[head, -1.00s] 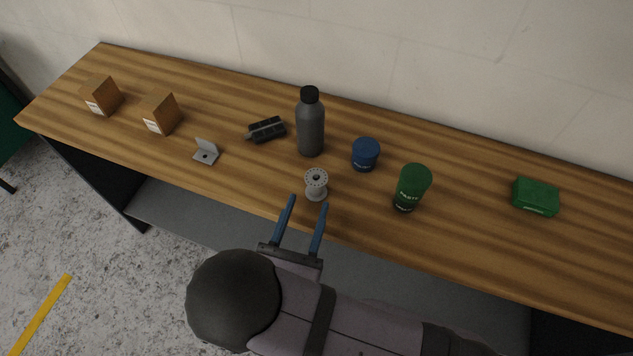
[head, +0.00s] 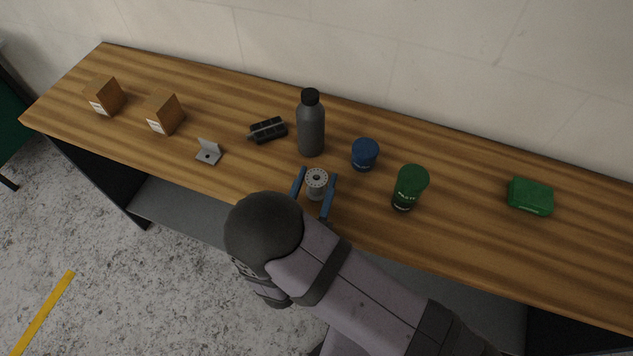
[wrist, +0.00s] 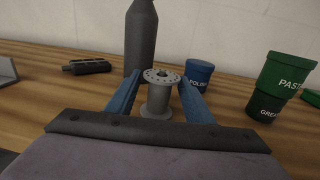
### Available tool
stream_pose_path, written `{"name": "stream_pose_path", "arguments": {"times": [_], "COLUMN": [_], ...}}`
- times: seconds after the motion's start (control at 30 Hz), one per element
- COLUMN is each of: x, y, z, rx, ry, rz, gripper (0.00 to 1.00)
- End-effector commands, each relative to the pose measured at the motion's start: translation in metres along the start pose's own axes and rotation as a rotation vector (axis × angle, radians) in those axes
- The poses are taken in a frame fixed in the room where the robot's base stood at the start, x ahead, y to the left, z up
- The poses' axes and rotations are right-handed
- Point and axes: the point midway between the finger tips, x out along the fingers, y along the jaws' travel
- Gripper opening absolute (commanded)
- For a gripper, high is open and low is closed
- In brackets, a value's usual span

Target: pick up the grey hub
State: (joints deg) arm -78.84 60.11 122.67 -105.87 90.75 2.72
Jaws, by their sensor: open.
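The grey hub (head: 317,183) stands upright on the wooden bench near its front edge. It is a spool shape with a ring of small holes in its top flange, and it also shows in the wrist view (wrist: 158,95). My gripper (head: 318,180) is open, with one blue finger on each side of the hub. In the wrist view, the fingers (wrist: 158,92) flank the hub, with a gap visible between its body and the left finger. Whether the right finger touches it I cannot tell.
A dark bottle (head: 311,127) stands close behind the hub. A blue tub (head: 365,154) and stacked green tubs (head: 409,187) stand to the right, a green box (head: 530,196) farther right. A black pedal-like block (head: 268,130), a grey bracket (head: 208,152) and two brown boxes (head: 164,113) (head: 104,95) lie left.

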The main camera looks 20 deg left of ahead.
Motion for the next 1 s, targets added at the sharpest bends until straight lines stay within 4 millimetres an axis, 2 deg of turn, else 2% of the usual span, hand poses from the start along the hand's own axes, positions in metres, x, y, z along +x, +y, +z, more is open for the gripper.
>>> {"name": "stream_pose_path", "arguments": {"times": [0.3,0.63,0.67,0.8,1.0], "x": [0.037,0.044,0.044,0.044,0.044], "y": [-0.001,-0.001,-0.001,-0.001,-0.001], "z": [0.002,0.0,0.0,0.0,0.001], "rx": [-0.001,-0.001,-0.001,-0.001,0.0], "ry": [0.0,0.0,0.0,0.0,-0.001], "rz": [-0.003,0.0,0.0,0.0,0.0], "gripper": [0.47,0.47,0.45,0.14,0.13]}}
